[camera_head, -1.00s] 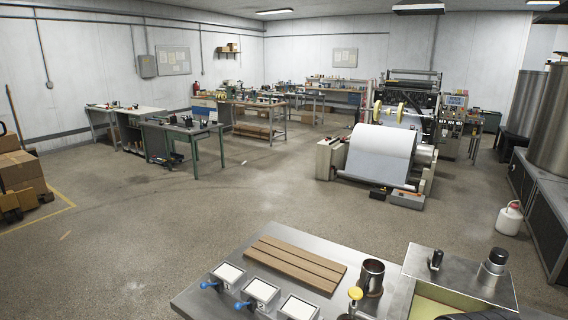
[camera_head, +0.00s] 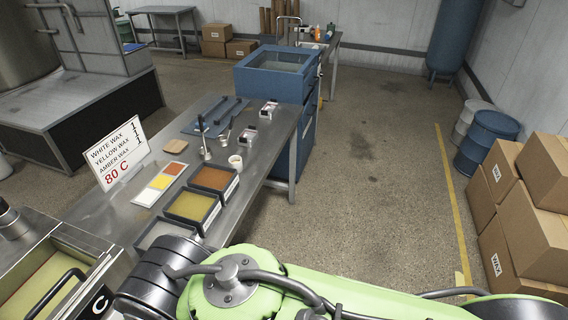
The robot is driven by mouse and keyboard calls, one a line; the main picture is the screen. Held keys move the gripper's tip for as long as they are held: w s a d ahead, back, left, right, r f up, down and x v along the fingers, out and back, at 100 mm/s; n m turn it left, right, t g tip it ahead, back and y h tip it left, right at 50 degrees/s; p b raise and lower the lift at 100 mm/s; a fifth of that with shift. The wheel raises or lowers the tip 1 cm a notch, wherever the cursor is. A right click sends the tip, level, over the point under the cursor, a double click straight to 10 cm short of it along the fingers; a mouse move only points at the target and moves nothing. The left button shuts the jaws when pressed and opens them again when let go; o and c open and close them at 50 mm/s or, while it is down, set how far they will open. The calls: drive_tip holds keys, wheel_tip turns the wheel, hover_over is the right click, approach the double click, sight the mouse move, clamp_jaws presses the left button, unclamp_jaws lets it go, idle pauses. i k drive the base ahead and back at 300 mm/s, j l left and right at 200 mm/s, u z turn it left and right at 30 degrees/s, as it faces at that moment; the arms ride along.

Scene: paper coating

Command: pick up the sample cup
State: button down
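A small white cup (camera_head: 235,162), which looks like the sample cup, stands upright on the steel bench (camera_head: 262,150). It is just beyond the tray of orange-brown wax and near the bench's right edge. Nothing is touching it that I can see. My green arm crosses the bottom of the view, but my gripper is out of the picture, so its state does not show.
Trays of amber wax (camera_head: 214,178), yellow wax (camera_head: 193,206) and pale wax (camera_head: 167,236) line the bench's near side. Cartons (camera_head: 540,200) stand right; the floor between is clear.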

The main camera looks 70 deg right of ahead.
sight(235, 161)
drive_tip(key=z, duration=2)
drive_tip(key=i+l+u, duration=0.2)
drive_tip(key=u, duration=0.3)
drive_tip(key=i+l+u, duration=0.2)
drive_tip(key=l+u, duration=0.25)
drive_tip(key=i+l+u, duration=0.15)
drive_tip(key=u, duration=0.35)
drive_tip(key=l+u, duration=0.95)
